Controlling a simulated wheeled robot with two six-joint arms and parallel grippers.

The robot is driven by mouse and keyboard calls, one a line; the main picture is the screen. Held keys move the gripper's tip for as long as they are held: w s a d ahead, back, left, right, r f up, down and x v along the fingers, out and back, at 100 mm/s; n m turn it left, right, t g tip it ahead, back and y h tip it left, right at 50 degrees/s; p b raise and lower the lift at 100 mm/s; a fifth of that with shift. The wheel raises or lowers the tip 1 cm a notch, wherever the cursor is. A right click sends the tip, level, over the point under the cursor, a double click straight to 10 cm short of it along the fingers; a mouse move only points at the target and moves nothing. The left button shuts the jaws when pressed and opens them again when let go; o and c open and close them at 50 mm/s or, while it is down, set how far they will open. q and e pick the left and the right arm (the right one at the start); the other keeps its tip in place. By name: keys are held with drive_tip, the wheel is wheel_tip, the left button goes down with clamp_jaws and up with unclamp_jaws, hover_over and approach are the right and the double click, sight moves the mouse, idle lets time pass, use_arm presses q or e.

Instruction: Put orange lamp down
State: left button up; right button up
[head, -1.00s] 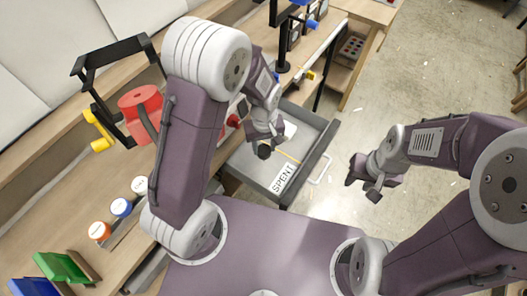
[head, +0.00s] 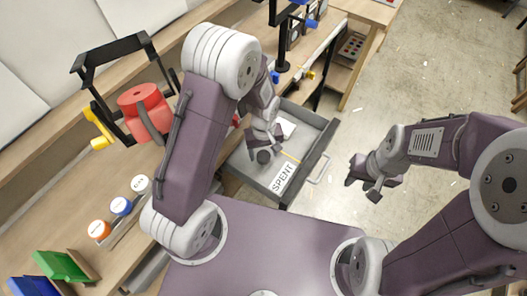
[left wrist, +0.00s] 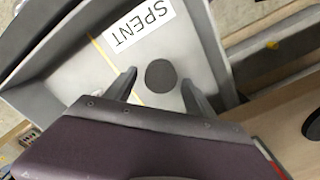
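A dark round disc (head: 263,157) lies in the open grey drawer (head: 322,150), left of the white SPENT label (head: 284,178). In the left wrist view the disc (left wrist: 160,73) shows beyond and between my fingertips, with a gap on each side; no orange shows on it. My left gripper (head: 264,141) is over the drawer, open and apart from the disc; it also shows in the left wrist view (left wrist: 158,90). An orange round piece with a white top (head: 99,230) stands on the bench at left. My right gripper (head: 362,187) is open and empty over the floor.
Blue (head: 121,206) and white (head: 140,185) round pieces stand beside the orange one. A red lantern-like object (head: 145,110) stands on the bench by a black frame. Green (head: 62,266) and blue holders are at lower left.

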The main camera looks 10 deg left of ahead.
sight(263, 155)
use_arm(q)
drive_tip(key=shift+r, duration=0.1)
wheel_tip(263, 155, up, 12)
drive_tip(key=s+a+m+t, duration=0.1)
drive_tip(key=s+a+m, duration=0.4)
drive_tip(key=s+a, duration=0.2)
drive_tip(key=shift+s+f+p, duration=0.3)
drive_tip(key=shift+s+p, duration=0.15)
drive_tip(key=shift+s, duration=0.3)
